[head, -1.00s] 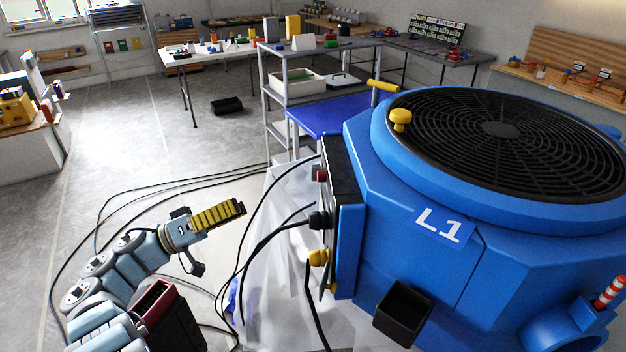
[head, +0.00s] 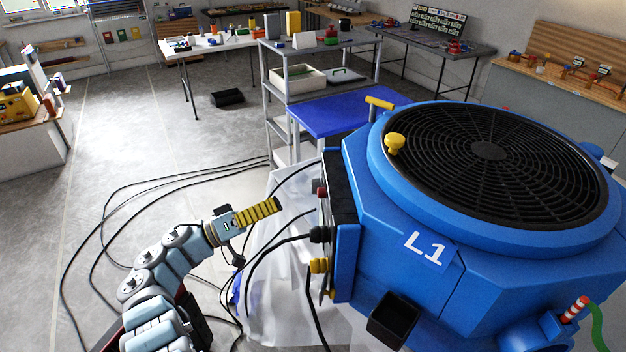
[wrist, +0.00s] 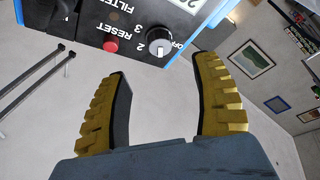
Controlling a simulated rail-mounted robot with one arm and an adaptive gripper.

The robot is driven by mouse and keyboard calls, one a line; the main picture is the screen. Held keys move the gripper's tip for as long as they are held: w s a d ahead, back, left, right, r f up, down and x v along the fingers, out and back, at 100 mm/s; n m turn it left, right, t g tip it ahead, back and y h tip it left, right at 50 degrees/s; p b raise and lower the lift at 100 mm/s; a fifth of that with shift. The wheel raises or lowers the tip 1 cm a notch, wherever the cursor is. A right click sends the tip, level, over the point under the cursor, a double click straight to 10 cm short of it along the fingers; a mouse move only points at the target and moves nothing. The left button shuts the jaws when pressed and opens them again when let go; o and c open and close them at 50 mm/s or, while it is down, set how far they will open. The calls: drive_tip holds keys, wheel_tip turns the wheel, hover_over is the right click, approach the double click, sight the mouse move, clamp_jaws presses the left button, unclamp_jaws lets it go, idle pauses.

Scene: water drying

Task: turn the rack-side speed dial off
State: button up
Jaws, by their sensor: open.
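The speed dial (wrist: 159,41) is a round grey knob on a dark control panel, with OFF, 2 and 3 printed around it in the wrist view. Its pointer setting is too small to tell. My gripper (wrist: 158,75) is open, with its yellow ribbed fingers apart and nothing between them. The dial lies ahead of the gap between the fingertips, apart from them. In the head view my gripper (head: 275,206) is left of the big blue machine (head: 420,262) marked L1. The panel face with the dial is turned away there.
A red reset button (wrist: 111,46) sits left of the dial. Black cables hang from plugs (head: 321,234) on the machine's side and run over the floor. White plastic sheeting (head: 275,315) lies below.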

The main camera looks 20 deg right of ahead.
sight(313, 187)
drive_tip(key=x, duration=0.9)
drive_tip(key=shift+d+r+p, duration=0.1)
drive_tip(key=shift+d+p, duration=0.25)
drive_tip(key=shift+d, duration=0.05)
clamp_jaws()
